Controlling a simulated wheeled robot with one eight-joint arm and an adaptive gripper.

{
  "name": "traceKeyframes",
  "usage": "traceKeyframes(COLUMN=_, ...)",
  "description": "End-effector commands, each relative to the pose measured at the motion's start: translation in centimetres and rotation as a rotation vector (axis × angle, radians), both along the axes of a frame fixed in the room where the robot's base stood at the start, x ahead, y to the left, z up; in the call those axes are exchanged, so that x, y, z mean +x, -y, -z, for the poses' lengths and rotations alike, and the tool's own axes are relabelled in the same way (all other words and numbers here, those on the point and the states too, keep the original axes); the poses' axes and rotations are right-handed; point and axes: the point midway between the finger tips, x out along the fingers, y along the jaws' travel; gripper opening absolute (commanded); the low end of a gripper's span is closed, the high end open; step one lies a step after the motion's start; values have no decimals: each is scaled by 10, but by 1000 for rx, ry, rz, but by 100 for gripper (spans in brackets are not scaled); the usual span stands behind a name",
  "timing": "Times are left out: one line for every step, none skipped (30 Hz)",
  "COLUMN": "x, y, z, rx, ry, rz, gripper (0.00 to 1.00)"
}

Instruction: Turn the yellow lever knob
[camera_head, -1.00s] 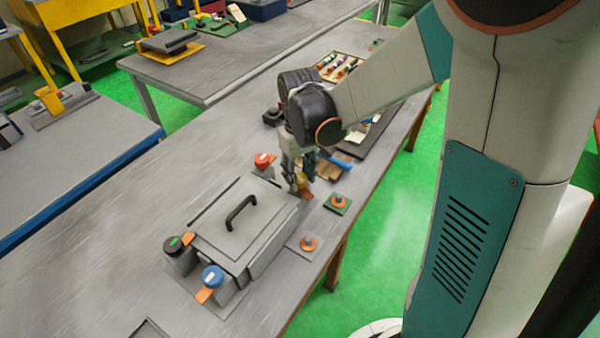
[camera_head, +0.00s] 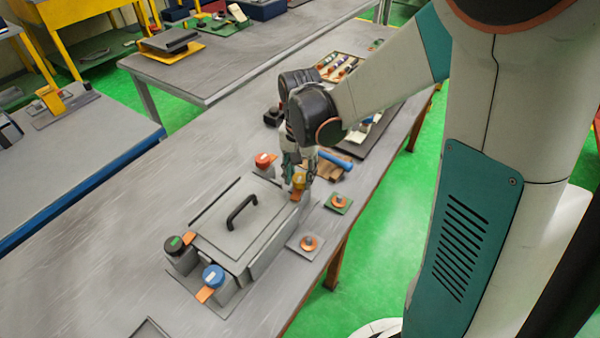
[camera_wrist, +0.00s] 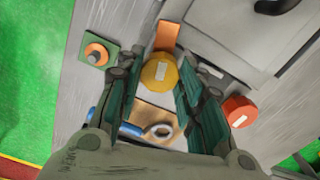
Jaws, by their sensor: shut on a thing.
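The yellow lever knob (camera_head: 299,181) sits at the far right corner of the grey box (camera_head: 226,214), with an orange lever tab (camera_head: 296,195) pointing toward the box. In the wrist view, the yellow knob (camera_wrist: 159,72) has a white label and stands between my two teal fingers. The orange tab (camera_wrist: 167,35) points up from it. My gripper (camera_wrist: 160,85) is shut on the knob from above. In the head view, my gripper (camera_head: 298,175) partly hides the knob.
Red (camera_head: 265,160), blue (camera_head: 213,276) and green-labelled black (camera_head: 175,245) knobs stand at the other box corners. A black handle (camera_head: 240,211) rises from the lid. A blue-handled tool (camera_head: 336,160) lies behind my gripper. Small orange-ringed parts (camera_head: 308,243) sit near the table edge.

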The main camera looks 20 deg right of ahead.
Motion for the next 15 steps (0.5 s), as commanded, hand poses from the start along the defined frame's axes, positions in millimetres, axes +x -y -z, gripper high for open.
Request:
traceKeyframes(x=4, y=0, z=-2, rx=-1, ry=7, rz=28, gripper=11)
traceKeyframes(x=4, y=0, z=-2, rx=-1, ry=7, rz=44, gripper=11)
traceKeyframes(x=4, y=0, z=-2, rx=-1, ry=7, rz=65, gripper=11)
traceKeyframes(x=4, y=0, z=-2, rx=-1, ry=7, rz=80, gripper=11)
traceKeyframes(x=4, y=0, z=-2, rx=-1, ry=7, rz=92, gripper=11)
traceKeyframes(x=4, y=1, z=-2, rx=-1, ry=7, rz=108, gripper=11)
traceKeyframes(x=4, y=1, z=-2, rx=-1, ry=7, rz=119, gripper=11)
traceKeyframes(x=4, y=1, z=-2, rx=-1, ry=7, rz=128, gripper=11)
traceKeyframes(x=4, y=1, z=-2, rx=-1, ry=7, rz=140, gripper=11)
traceKeyframes(x=4, y=1, z=-2, rx=-1, ry=7, rz=147, gripper=11)
traceKeyframes(x=4, y=1, z=-2, rx=-1, ry=7, rz=152, gripper=11)
traceKeyframes(x=4, y=1, z=-2, rx=-1, ry=7, rz=159, gripper=11)
traceKeyframes(x=4, y=1, z=-2, rx=-1, ry=7, rz=164, gripper=11)
traceKeyframes(x=4, y=1, z=-2, rx=-1, ry=7, rz=168, gripper=11)
traceKeyframes(x=4, y=1, z=-2, rx=-1, ry=7, rz=171, gripper=11)
